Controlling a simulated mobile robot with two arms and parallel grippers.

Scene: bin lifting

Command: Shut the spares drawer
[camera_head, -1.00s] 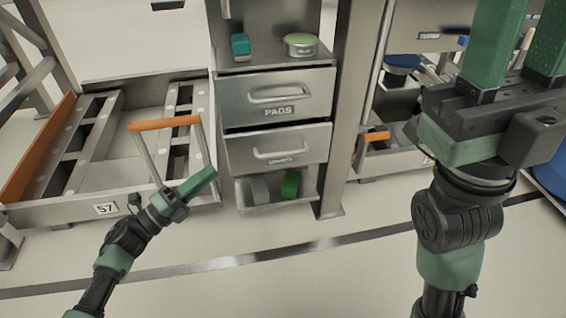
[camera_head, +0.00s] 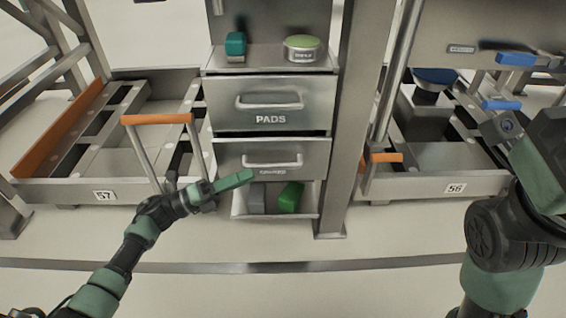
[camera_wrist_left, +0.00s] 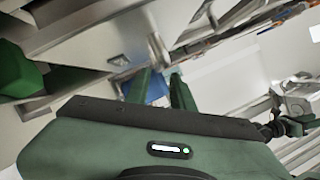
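The drawer unit in the middle has a top drawer marked PADS (camera_head: 270,97) and a second drawer (camera_head: 235,158) below it. The second drawer's small label is too blurred to read, so I cannot confirm it is the spares drawer. Below is an open-topped tray (camera_head: 275,216) with a grey block (camera_head: 258,197) and a green block (camera_head: 290,197). My left gripper (camera_head: 244,178) is before the second drawer's lower left; contact is unclear. In the left wrist view its two fingers (camera_wrist_left: 161,90) stand apart with nothing held. My right gripper's fingers are hidden or out of frame at the right.
A teal block (camera_head: 235,44) and a round green-topped tin (camera_head: 302,47) stand on the shelf above. Bin 57 (camera_head: 60,190) with an orange handle is left; bin 56 (camera_head: 425,186) is right. A steel post (camera_head: 345,150) stands beside the drawers. The floor in front is clear.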

